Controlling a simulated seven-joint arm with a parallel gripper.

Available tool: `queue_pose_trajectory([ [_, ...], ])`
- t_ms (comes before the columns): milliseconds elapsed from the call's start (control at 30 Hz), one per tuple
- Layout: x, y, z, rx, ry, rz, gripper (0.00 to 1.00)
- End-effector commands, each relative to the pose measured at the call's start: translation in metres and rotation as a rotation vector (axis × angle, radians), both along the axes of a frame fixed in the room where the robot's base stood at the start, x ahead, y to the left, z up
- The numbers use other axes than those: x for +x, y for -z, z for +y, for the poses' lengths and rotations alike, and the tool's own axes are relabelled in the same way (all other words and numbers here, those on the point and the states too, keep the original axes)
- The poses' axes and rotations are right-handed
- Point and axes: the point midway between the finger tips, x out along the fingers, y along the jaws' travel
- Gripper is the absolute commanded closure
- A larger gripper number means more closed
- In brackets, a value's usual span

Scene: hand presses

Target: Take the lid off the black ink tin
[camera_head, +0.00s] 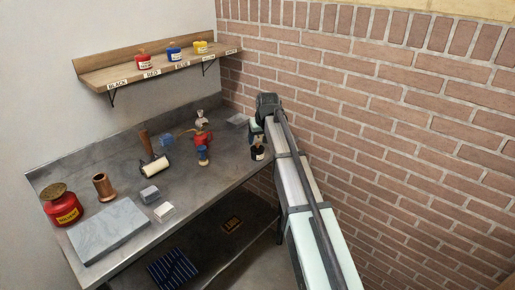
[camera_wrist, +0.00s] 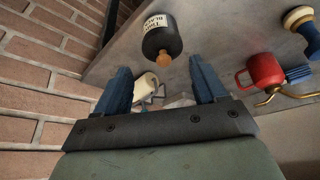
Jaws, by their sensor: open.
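The black ink tin (camera_head: 257,153) stands at the right end of the grey bench, near the brick wall. In the wrist view the tin (camera_wrist: 161,32) is dark with a pale label, and its lid has an orange-brown knob (camera_wrist: 163,61). The lid is on the tin. My gripper (camera_head: 256,136) is just above the tin in the head view. In the wrist view my gripper (camera_wrist: 160,80) has its two blue fingers spread, with nothing held between them. The knob shows a little beyond the fingertips and apart from them.
A small red-and-blue hand press (camera_head: 202,140), a roller (camera_head: 154,166), a red can (camera_head: 62,206), a copper cup (camera_head: 103,187) and a grey slab (camera_head: 110,230) stand on the bench. A wall shelf (camera_head: 150,68) holds red, blue and yellow tins; its BLACK-labelled end is bare.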

Motion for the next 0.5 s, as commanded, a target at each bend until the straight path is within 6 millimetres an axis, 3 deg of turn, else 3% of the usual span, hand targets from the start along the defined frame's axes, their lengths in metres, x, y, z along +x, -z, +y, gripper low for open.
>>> queue_pose_trajectory([
  [300, 0.017, 0.035, 0.007, 0.000, 0.000, 0.000, 0.29],
  [500, 0.018, 0.039, 0.008, 0.000, 0.000, 0.000, 0.29],
])
